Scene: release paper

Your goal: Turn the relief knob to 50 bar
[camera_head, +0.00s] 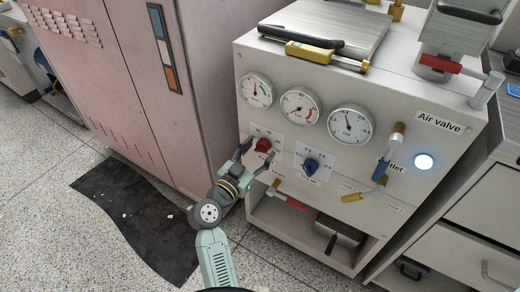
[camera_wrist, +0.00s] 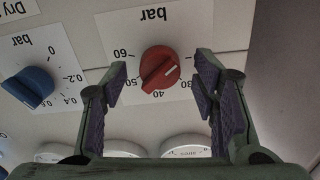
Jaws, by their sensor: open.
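The red knob (camera_head: 263,145) is on the white front panel, below the gauges; it also shows in the wrist view (camera_wrist: 158,68), where the picture is upside down. Its scale shows 60, 50, 40 and 30, with "bar" printed beside it. A white line on the knob points up and to the right in the wrist view, while the other end of its ridge lies towards the 50 mark. My gripper (camera_head: 257,157) is open, and in the wrist view its fingers (camera_wrist: 161,78) stand on either side of the knob, with visible gaps.
A blue knob (camera_head: 311,167) sits beside the red one. Three round gauges (camera_head: 299,105) are above. Valve handles (camera_head: 381,170) stick out at the right, near a lit round lamp (camera_head: 424,162). A pink cabinet (camera_head: 130,80) stands at the left.

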